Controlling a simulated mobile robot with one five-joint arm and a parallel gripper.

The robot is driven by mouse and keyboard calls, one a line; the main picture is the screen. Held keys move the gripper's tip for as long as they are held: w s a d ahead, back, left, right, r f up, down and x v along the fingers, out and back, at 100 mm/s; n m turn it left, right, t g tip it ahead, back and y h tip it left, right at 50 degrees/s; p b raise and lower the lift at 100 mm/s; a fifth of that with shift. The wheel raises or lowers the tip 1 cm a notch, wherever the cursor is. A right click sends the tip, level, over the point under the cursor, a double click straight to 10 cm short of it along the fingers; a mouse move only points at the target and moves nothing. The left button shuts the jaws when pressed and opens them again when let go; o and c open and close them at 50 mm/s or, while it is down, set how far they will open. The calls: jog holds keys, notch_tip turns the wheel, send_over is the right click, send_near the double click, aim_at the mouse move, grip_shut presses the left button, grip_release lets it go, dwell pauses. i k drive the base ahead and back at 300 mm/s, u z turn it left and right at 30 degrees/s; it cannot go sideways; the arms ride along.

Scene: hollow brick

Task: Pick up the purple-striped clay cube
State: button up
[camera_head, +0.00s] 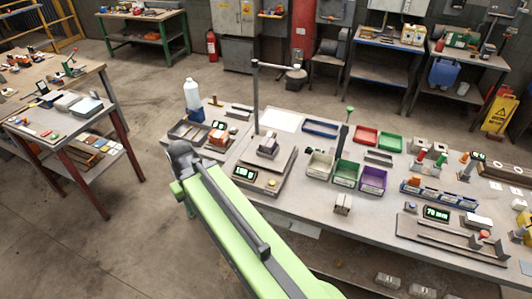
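A small block with a purple-tinged top (268,146) sits on the raised plate of a scale-like stand (278,168), just left of the bench middle. It may be the purple-striped clay cube, but its stripe is too small to be sure. Another small block, beige-brown (343,204), sits at the front edge of the bench; I cannot make out a stripe on it. My green arm reaches from the bottom of the view up to a grey joint at the bench's left end. No gripper fingers show.
The bench (300,215) carries green (346,173) and purple (373,180) bins, a red tray (364,137) and a vertical post (256,95) behind the stand. A clear bottle (193,98) stands at the back left. Bare bench lies around the beige-brown block.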

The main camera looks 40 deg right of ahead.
aim_at(268, 145)
jog(key=z, duration=0.1)
jog(key=i, duration=0.95)
jog(key=u, duration=0.05)
